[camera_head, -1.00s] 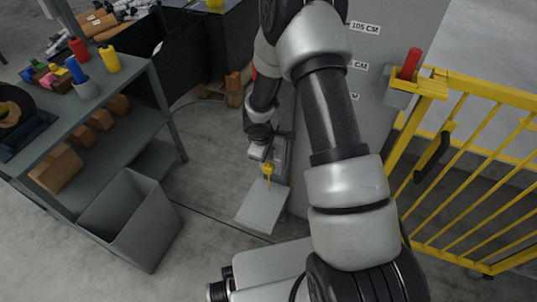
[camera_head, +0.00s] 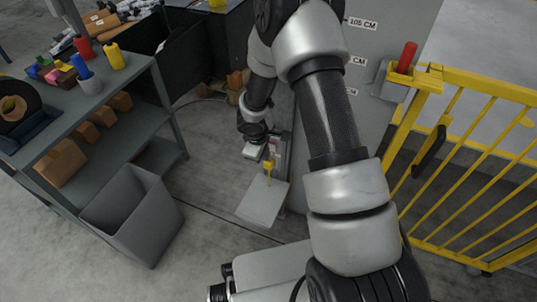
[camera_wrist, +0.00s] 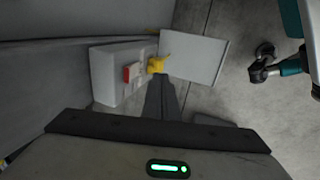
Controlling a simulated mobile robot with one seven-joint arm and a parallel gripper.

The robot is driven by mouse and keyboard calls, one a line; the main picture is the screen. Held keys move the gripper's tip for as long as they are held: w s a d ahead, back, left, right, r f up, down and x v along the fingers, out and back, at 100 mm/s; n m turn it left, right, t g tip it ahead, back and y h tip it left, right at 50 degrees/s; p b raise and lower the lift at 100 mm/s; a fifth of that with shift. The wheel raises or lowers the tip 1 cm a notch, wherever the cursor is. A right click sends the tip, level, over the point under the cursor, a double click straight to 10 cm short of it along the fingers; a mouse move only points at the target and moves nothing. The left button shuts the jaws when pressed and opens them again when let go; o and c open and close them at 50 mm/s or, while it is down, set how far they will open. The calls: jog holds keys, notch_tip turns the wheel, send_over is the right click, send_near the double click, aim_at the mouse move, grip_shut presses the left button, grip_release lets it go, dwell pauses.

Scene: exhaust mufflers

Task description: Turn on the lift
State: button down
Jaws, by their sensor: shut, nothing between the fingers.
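A small light grey box (camera_wrist: 112,82) is fixed low on the tall grey panel (camera_head: 408,28) that bears height marks. In the wrist view it carries a red part (camera_wrist: 131,73) and a yellow knob or lever (camera_wrist: 157,65); the yellow part also shows in the head view (camera_head: 268,167). A flat pale plate (camera_head: 262,204) juts out below it, also in the wrist view (camera_wrist: 192,58). My gripper (camera_wrist: 161,80) is shut and empty, its fingertips just short of the yellow part. I cannot tell whether they touch. My arm hides part of the panel in the head view.
A yellow barrier gate (camera_head: 470,160) and a red cylinder in a holder (camera_head: 406,58) stand at the right. A grey shelf table (camera_head: 130,85) and an open grey bin (camera_head: 135,215) stand at the left. The floor between bin and plate is clear.

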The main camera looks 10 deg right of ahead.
jog(key=s+a+r+p, duration=0.2)
jog(key=s+a+r, duration=0.1)
jog(key=r, duration=0.5)
jog(key=shift+s+a+r, duration=0.15)
jog(key=shift+s+a, duration=0.1)
jog(key=shift+s, duration=0.65)
